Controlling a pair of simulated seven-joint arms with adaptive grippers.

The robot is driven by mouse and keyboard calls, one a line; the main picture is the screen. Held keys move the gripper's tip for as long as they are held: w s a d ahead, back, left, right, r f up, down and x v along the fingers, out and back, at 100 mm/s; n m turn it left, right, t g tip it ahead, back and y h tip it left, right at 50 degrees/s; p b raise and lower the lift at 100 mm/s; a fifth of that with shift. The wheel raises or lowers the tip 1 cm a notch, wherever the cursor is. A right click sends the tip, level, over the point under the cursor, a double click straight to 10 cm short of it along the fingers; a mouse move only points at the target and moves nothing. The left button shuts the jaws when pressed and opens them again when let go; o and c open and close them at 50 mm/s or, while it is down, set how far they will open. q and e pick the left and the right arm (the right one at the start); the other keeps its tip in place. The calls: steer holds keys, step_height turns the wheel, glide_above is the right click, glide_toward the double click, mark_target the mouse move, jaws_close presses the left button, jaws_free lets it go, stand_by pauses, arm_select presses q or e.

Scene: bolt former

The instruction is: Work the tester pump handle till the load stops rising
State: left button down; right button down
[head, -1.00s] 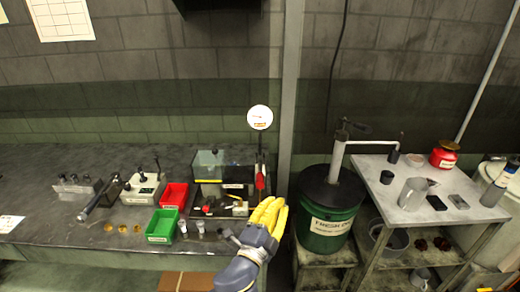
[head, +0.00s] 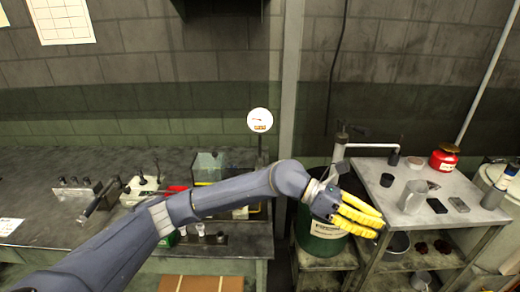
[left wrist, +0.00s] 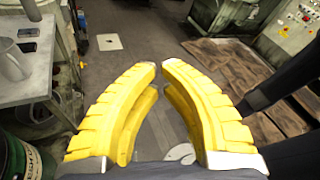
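The tester stands on the dark bench, and its round white gauge (head: 260,120) shows above my arm in the head view. The gauge marks are too small to read. My left forearm crosses in front of the tester and hides its body and pump handle. My right gripper is not in view.
A green drum (head: 322,245) with a pump stands right of the bench. Beside it is a metal table (head: 385,172) holding a jug (head: 412,196), a red can (head: 444,157) and dark blocks. A holder with pegs (head: 75,188) sits on the bench at left.

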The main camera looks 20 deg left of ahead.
arm_select(q)
steer(key=w+a+f+m+t+y, duration=0.1)
steer(key=w+a+f+m+y, duration=0.15)
steer(key=w+a+y, duration=0.45)
steer(key=w+a+r+n+t+y, duration=0.15)
steer(key=w+a+r+y, duration=0.25)
steer(key=a, duration=0.8)
steer(key=w+a+r+n+t+y, duration=0.1)
steer(key=w+a+r+n+y, duration=0.25)
steer(key=a, duration=0.85)
steer(key=shift+m+g+y, duration=0.25)
steer(key=shift+m, duration=0.2)
steer(key=shift+a+f, duration=0.1)
steer(key=shift+f, duration=2.8)
steer(key=shift+f, duration=0.15)
steer(key=shift+s+f, duration=0.1)
steer(key=shift+f, duration=6.25)
steer(key=shift+r, duration=0.1)
steer(key=shift+r, duration=6.4)
